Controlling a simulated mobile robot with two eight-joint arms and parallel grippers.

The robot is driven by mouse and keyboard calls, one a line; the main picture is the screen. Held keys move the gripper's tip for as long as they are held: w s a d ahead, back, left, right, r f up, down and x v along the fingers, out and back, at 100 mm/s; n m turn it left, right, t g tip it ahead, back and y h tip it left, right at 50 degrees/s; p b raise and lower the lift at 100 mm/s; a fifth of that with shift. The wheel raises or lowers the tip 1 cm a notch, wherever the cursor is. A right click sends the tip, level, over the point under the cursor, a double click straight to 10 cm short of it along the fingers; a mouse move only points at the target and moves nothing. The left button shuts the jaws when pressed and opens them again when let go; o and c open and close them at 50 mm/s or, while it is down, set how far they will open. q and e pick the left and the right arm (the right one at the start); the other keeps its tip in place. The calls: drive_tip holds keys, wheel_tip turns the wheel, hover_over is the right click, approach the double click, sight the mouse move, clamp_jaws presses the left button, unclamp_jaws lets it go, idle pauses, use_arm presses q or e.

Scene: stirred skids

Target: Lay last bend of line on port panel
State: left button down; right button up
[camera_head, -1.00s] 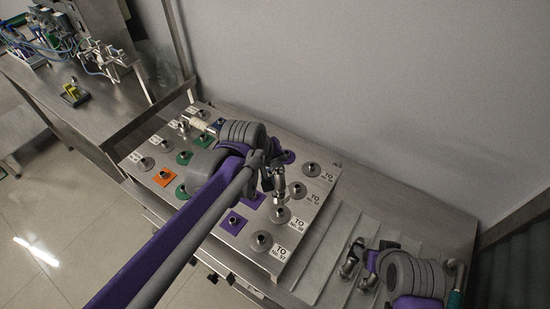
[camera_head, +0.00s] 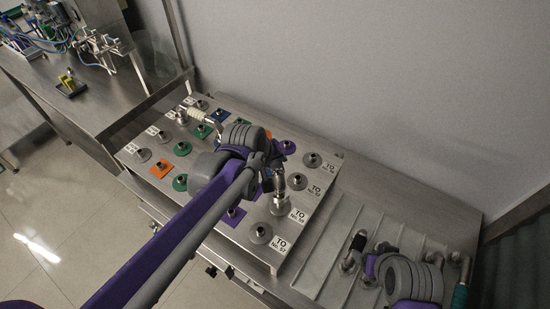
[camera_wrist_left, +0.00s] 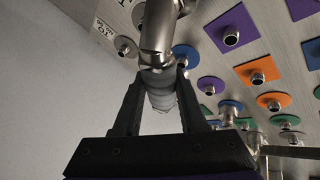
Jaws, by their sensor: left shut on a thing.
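The port panel (camera_head: 205,232) is a sloped metal plate with rows of stub ports on coloured and grey discs and squares. My left gripper (camera_head: 268,172) is shut on a shiny metal pipe bend (camera_head: 279,184) above the panel's right-hand side. The bend's lower end is at or just over a grey port by the "TO" labels; I cannot tell whether it is seated. In the left wrist view the bend (camera_wrist_left: 158,30) stands between the fingers (camera_wrist_left: 160,92). A bend with a white band (camera_head: 196,113) lies across ports at the far left. My right gripper (camera_head: 370,263) is by the grooved tray; its jaws are unclear.
A wall (camera_head: 350,80) rises behind. A steel bench (camera_head: 95,105) with tubing apparatus and a yellow-and-black item (camera_head: 70,84) stands at upper left.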

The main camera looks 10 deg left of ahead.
use_arm(q)
drive_tip(key=shift+f, duration=0.25)
idle(0.4)
drive_tip(key=shift+f+b, duration=1.25)
drive_tip(key=shift+f, duration=0.6)
drive_tip(key=shift+f, duration=0.2)
drive_tip(key=shift+c, duration=1.9)
unclamp_jaws()
drive_tip(key=v, duration=1)
drive_tip(key=shift+s+r+p, duration=0.25)
drive_tip(key=shift+r+p, duration=0.05)
drive_tip(key=shift+p, duration=0.15)
